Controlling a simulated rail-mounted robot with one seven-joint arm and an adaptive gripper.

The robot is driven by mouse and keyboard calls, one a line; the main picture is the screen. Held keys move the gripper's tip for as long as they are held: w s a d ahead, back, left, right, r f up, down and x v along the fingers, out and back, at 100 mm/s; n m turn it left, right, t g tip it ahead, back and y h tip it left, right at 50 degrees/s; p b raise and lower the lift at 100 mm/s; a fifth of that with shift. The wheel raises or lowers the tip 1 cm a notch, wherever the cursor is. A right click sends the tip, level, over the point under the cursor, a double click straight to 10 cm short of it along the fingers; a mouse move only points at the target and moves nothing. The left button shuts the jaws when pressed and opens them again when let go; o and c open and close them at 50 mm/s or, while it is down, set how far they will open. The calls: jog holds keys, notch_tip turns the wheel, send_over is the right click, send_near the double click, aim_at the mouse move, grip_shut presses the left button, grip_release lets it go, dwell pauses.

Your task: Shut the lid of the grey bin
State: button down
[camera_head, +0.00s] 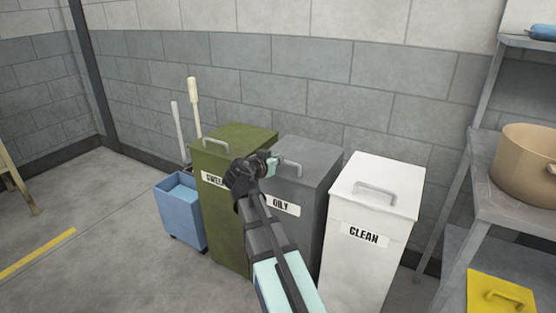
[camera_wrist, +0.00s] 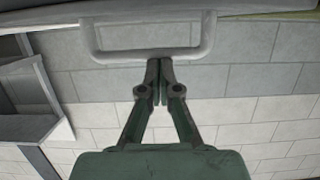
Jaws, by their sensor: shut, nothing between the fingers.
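The grey bin (camera_head: 316,222), labelled "OILY", stands between a green bin and a white bin. Its grey lid (camera_head: 312,156) looks flat or nearly flat on top; I cannot tell whether a small gap is left. A pale loop handle (camera_head: 291,168) sits on the lid. My gripper (camera_head: 272,166) is at the left front of this lid, close to the handle. In the wrist view, the fingers (camera_wrist: 160,64) are shut and empty, with their tips at the bar of a loop handle (camera_wrist: 150,55). Whether they touch it is unclear. My arm hides part of the bin's front.
The green bin (camera_head: 223,222) is close on the left and the white bin (camera_head: 366,250), labelled "CLEAN", on the right; both lids look shut. A blue bucket (camera_head: 181,212) with upright handles stands further left. A shelf (camera_head: 510,205) with a tan pot (camera_head: 524,165) is at the right.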

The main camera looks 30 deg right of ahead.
jog(key=r+p+v, duration=0.1)
jog(key=p+v, duration=0.1)
jog(key=v, duration=0.9)
